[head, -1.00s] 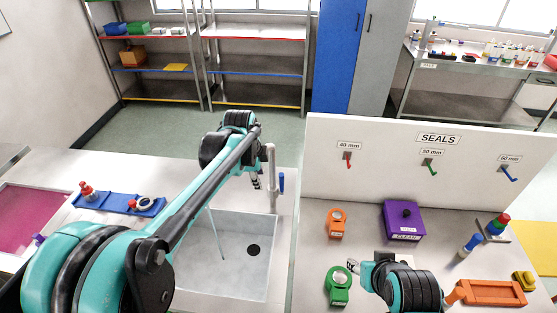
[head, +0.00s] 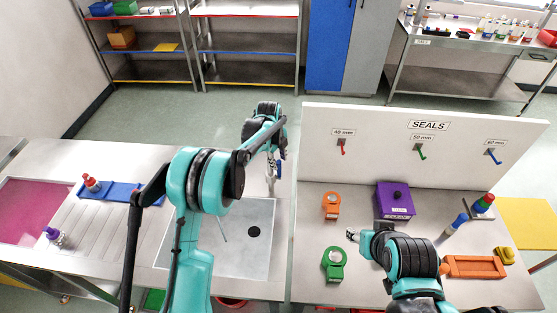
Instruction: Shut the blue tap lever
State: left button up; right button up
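The steel tap (head: 269,188) stands at the back right of the sink (head: 258,262), mostly hidden by my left gripper. A bit of the blue tap lever (head: 280,167) shows just right of the gripper. My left gripper (head: 272,174) is beside the tap and lever, pointing down. Its fingers are small and overlap the tap, so I cannot tell whether it touches the lever or is open. A thin bluish stream (head: 223,231) shows above the sink floor, partly hidden by my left arm. My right gripper (head: 352,236) is over the right worktop, away from the tap; its finger opening is unclear.
A panel marked SEALS (head: 428,150) stands behind the right worktop. Orange (head: 331,205) and green (head: 334,265) items, a purple box (head: 394,200) and an orange tray (head: 473,266) lie there. A blue rack (head: 110,191) is left of the sink.

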pick_arm(q)
jog(key=shift+f, duration=0.3)
grip_shut()
